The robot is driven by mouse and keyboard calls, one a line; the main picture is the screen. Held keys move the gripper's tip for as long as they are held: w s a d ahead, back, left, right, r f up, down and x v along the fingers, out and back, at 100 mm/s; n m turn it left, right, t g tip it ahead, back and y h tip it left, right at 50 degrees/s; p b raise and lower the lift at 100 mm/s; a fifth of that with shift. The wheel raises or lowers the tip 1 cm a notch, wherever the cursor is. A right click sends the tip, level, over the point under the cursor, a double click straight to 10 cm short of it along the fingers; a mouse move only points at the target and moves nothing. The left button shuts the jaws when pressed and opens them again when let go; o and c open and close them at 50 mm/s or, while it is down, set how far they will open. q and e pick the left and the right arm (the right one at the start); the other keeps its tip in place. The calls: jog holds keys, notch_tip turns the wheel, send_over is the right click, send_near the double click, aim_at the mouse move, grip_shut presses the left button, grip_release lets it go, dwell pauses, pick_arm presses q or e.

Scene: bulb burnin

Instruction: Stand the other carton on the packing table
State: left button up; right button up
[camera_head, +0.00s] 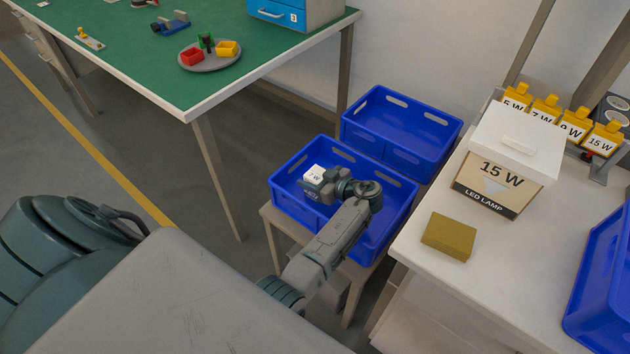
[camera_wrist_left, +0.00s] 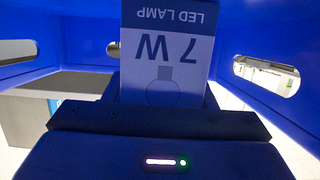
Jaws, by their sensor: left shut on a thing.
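A small white carton (camera_head: 315,173) marked 7 W is inside the front blue crate (camera_head: 292,209), near its left side. My left gripper (camera_head: 318,183) reaches down into this crate and is shut on the carton. In the left wrist view the carton (camera_wrist_left: 168,60) reads "7 W LED LAMP" upside down, between the gripper's jaws (camera_wrist_left: 160,118). I cannot tell whether the carton touches the crate floor. A larger carton (camera_head: 507,165) marked 15 W LED LAMP stands upright on the white-topped table (camera_head: 500,268) at the right. My right gripper is not in view.
An empty-looking blue crate (camera_head: 402,125) stands behind the front one. An ochre block (camera_head: 449,235), yellow wattage tags (camera_head: 560,123) and another blue crate (camera_head: 600,290) are on the white table. A green-topped table (camera_head: 125,50) holds a plate (camera_head: 210,62) with coloured pieces.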

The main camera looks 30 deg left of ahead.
pick_arm(q)
notch_tip(320, 180, up, 9)
jog(key=shift+f, duration=0.2)
jog(key=shift+r, duration=0.7)
jog(key=shift+d, duration=0.1)
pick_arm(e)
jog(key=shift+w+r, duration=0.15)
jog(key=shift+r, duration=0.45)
